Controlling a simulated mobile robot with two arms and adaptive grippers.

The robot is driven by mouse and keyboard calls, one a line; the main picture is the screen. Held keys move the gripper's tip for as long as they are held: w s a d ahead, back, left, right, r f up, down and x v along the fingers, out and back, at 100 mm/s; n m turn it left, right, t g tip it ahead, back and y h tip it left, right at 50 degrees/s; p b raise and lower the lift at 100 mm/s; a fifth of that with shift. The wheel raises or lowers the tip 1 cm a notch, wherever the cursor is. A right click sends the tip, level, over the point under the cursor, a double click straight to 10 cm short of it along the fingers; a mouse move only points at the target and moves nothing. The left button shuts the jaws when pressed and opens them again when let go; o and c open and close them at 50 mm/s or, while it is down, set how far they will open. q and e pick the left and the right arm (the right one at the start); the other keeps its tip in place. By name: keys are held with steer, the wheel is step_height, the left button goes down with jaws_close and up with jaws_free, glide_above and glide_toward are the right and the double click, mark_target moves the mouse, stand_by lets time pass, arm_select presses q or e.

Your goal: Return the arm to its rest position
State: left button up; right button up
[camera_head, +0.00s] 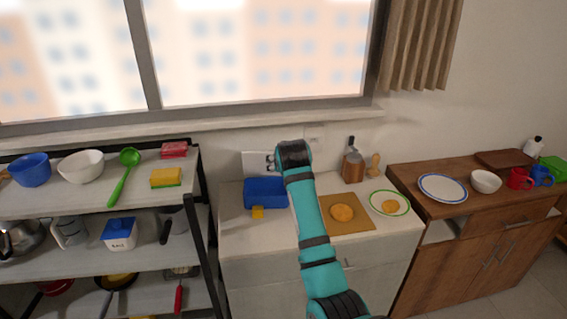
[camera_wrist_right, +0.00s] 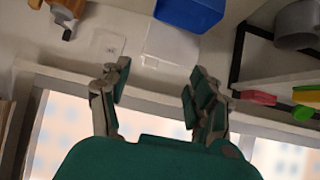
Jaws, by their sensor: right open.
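My right arm (camera_head: 311,216) is teal with dark bands. It rises from the bottom of the head view across the front of the white counter, and its dark wrist end is in front of the wall below the window. In the right wrist view my right gripper (camera_wrist_right: 158,70) has its two fingers spread wide with nothing between them. In the head view the fingers are mostly hidden by the wrist. My left gripper is in neither view.
A blue bin (camera_head: 265,192) is left of the arm on the counter (camera_head: 240,237). A wooden board (camera_head: 361,226), a green-rimmed plate (camera_head: 377,207) and a utensil holder (camera_head: 352,167) are right of it. A shelf rack (camera_head: 130,200) stands left and a wooden cabinet (camera_head: 432,209) right.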

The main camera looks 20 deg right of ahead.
steer(key=s+a+f+n+g+y, duration=0.1)
steer(key=s+a+f+n+g, duration=0.2)
steer(key=s+f, duration=1.55)
steer(key=s+a+f+n+g+y, duration=0.15)
steer(key=s+a, duration=0.25)
steer(key=s, duration=1)
steer(key=s+a+f+n+g+y, duration=0.1)
steer(key=s+a+f+g, duration=0.15)
steer(key=s, duration=1.15)
step_height(320, 180, down, 29)
steer(key=s+b, duration=0.2)
steer(key=s+d+f+g+b, duration=0.1)
steer(key=s+d+f+g, duration=0.1)
steer(key=s+f, duration=1.3)
steer(key=shift+s+d+f+n+b, duration=0.2)
steer(key=shift+s+f+n+b, duration=0.15)
steer(key=shift+f, duration=0.2)
